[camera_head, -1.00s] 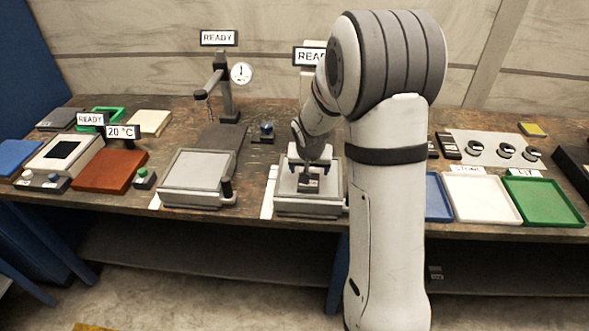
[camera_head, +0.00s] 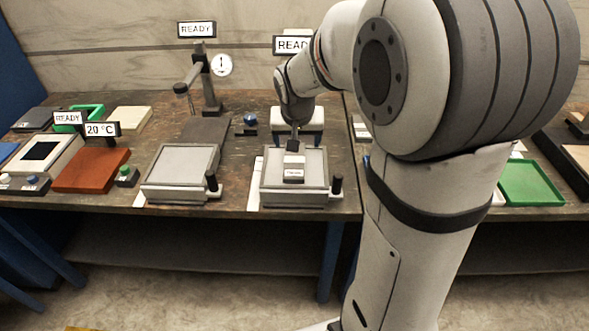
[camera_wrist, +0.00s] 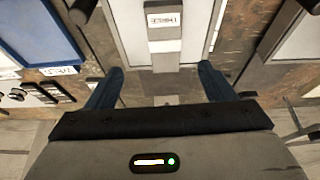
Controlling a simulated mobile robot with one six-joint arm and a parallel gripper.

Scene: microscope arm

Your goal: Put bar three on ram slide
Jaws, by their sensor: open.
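A small grey bar (camera_head: 293,173) with a white label lies on the grey plate (camera_head: 273,184) of the right-hand station, under the right READY sign. In the wrist view the labelled bar (camera_wrist: 164,36) lies ahead of my fingers; its label is upside down and too small to read surely. I take the plate for the ram slide, but no name shows on it. My gripper (camera_wrist: 160,88) has its two blue fingers wide apart with nothing between them. In the head view my gripper (camera_head: 292,146) is just behind the bar, apparently clear of it; its fingertips are hard to make out.
A similar plate station (camera_head: 182,172) with a gauge post stands to the left. A black knob (camera_head: 336,185) stands at the right plate's corner. A brown-red block (camera_head: 92,170) lies further left, a green tray (camera_head: 530,182) to the right. My arm hides part of the right side.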

